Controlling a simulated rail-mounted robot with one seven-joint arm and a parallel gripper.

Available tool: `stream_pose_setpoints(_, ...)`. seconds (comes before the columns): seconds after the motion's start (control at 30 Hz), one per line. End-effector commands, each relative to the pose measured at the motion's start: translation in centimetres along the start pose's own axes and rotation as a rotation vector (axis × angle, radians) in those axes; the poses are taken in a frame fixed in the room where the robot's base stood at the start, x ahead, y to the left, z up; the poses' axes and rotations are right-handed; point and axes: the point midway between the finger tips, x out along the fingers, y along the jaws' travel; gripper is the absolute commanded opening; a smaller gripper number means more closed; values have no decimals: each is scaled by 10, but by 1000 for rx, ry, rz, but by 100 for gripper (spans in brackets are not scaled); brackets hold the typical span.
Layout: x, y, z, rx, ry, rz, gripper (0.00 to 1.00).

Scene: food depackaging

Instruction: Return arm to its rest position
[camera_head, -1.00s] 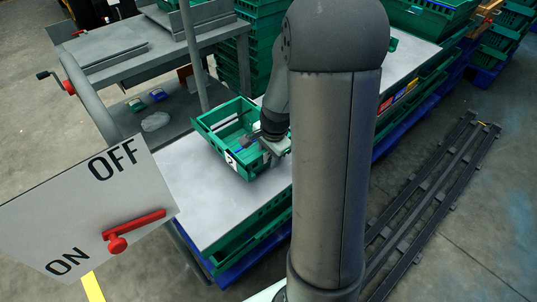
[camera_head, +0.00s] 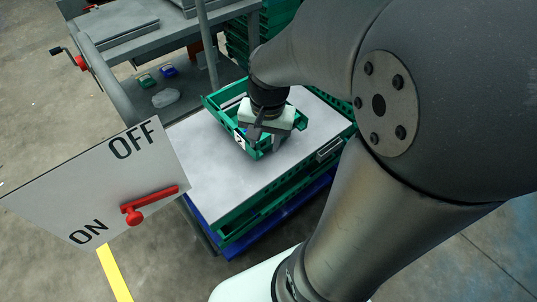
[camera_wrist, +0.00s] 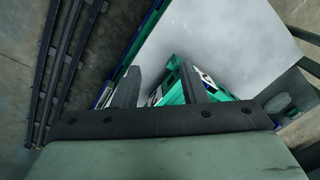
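My gripper (camera_head: 257,135) points down over the front right of a green crate (camera_head: 212,108) in the head view. My arm hides much of the crate's inside. In the wrist view the two dark fingers of my gripper (camera_wrist: 160,80) stand apart with nothing held between them. Part of the green crate (camera_wrist: 174,84) shows between and behind the fingers. I cannot tell whether the fingers touch the crate.
The crate stands on a grey-white tabletop (camera_head: 205,175) above more green crates. A panel with ON/OFF lettering (camera_head: 60,195) and a red lever (camera_head: 150,203) is at the left. A grey workbench (camera_head: 120,28) stands behind. Dark floor rails (camera_wrist: 62,70) show in the wrist view.

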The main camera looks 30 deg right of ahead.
Motion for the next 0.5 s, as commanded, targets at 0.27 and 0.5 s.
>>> stream_pose_setpoints(0.27, 3, 18, 100, -664, -69, 81, 39)
stream_pose_setpoints(0.5, 4, 19, 102, -681, -73, 83, 39)
